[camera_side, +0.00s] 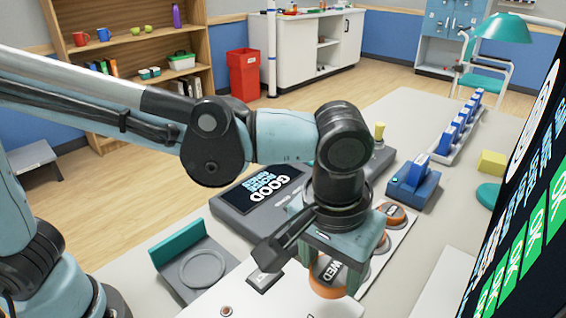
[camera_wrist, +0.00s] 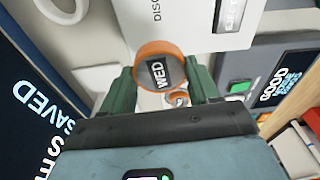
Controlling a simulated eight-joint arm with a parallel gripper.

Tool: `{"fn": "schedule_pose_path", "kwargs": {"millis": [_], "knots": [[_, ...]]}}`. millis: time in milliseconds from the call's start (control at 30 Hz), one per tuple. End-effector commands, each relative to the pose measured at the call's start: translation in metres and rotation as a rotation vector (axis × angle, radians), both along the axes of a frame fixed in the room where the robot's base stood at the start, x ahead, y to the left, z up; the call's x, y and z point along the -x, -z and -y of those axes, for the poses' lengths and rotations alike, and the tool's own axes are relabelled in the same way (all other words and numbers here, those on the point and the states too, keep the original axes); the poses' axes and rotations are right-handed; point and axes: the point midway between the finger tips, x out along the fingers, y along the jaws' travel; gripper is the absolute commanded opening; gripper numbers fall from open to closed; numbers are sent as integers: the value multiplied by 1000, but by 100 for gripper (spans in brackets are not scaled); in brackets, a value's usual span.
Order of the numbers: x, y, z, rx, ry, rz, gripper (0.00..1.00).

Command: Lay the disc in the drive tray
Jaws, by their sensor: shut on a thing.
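An orange-rimmed disc with a dark label reading WED (camera_side: 328,278) is between the fingers of my gripper (camera_side: 336,252). In the wrist view the disc (camera_wrist: 160,66) sits between the two green fingertips (camera_wrist: 162,82), which are shut on it. I cannot tell whether it is clear of the white surface below. A grey tray with a round ring recess (camera_side: 203,269) and a teal upright back lies to the left of my gripper in the side view; it looks empty and may be the drive tray.
More orange-rimmed discs (camera_side: 396,214) stand in a row on a white strip behind my gripper. A grey console with a screen (camera_side: 265,190) lies behind the tray. A blue holder (camera_side: 413,188) stands to the right. A large dark screen (camera_side: 535,190) fills the right edge.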

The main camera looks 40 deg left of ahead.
Motion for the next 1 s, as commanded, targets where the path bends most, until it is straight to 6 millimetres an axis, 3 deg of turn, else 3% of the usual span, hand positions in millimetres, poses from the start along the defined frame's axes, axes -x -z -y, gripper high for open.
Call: {"fn": "schedule_pose_path", "kwargs": {"millis": [200, 433, 700, 1000], "knots": [[41, -18, -35, 0, -68, -1, 29], [80, -24, -72, -1, -142, -1, 29], [122, -16, -113, -1, -227, 0, 29], [146, -2, -139, -1, -289, 2, 29]]}}
